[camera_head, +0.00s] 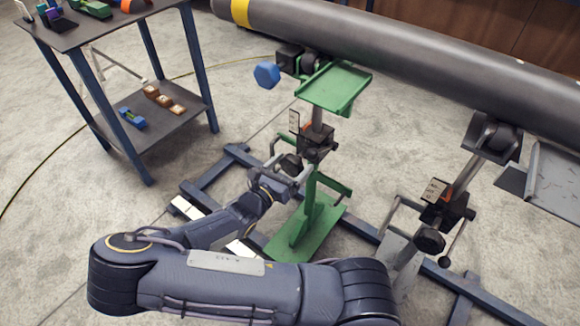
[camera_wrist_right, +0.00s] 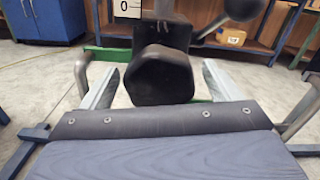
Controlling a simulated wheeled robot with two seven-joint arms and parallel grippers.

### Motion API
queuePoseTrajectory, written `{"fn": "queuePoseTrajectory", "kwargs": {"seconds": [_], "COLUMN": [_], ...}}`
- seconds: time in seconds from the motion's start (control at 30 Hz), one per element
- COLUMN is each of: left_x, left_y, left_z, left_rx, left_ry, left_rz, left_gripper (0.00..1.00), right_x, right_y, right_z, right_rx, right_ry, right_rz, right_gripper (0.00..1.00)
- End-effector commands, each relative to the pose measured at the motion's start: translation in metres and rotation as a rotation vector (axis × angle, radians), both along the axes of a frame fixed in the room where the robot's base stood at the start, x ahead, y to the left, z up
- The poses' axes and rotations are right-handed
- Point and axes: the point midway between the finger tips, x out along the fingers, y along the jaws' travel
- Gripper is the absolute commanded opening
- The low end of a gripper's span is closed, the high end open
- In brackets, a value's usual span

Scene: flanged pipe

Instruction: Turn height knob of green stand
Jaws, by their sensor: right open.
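The green stand (camera_head: 318,215) stands on the floor in the middle of the head view, with a green tray-like top (camera_head: 335,87) below the pipe. Its height knob (camera_head: 291,163) is a dark faceted knob on the column. My right gripper (camera_head: 287,178) is at the knob. In the right wrist view the knob (camera_wrist_right: 160,76) sits between the two pale fingers of the right gripper (camera_wrist_right: 158,85), with gaps on both sides. The right gripper is open and does not hold it. My left gripper is not in view.
A large grey pipe (camera_head: 400,45) runs across the top. A second stand with a dark knob (camera_head: 429,240) is at the right. A blue hexagonal knob (camera_head: 267,74) is near the green top. A shelf cart (camera_head: 150,115) stands at the left. Blue floor rails (camera_head: 365,228) cross beneath the stands.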

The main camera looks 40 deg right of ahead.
Motion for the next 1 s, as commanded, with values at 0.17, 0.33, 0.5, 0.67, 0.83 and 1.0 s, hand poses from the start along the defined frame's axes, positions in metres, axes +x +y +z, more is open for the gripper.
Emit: {"fn": "queuePoseTrajectory", "kwargs": {"seconds": [0.17, 0.33, 0.5, 0.67, 0.83, 1.0], "left_x": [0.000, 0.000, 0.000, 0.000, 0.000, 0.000], "left_y": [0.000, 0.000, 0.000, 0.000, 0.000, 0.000], "left_z": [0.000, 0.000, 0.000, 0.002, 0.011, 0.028], "left_rx": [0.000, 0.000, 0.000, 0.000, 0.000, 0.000], "left_ry": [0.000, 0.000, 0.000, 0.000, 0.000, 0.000], "left_rz": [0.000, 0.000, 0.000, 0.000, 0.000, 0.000], "left_gripper": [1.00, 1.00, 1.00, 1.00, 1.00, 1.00], "right_x": [0.000, 0.000, 0.000, 0.000, 0.000, 0.000], "right_y": [0.000, 0.000, 0.000, 0.000, 0.000, 0.000], "right_z": [0.000, 0.000, 0.000, 0.001, 0.003, 0.005], "right_rx": [0.000, 0.000, 0.000, -0.002, -0.011, -0.036], "right_ry": [0.000, 0.000, 0.001, 0.006, 0.043, 0.130], "right_rz": [0.000, 0.001, 0.000, 0.000, 0.001, -0.001], "right_gripper": [0.84, 0.63, 0.41, 0.39, 0.39, 0.39]}}
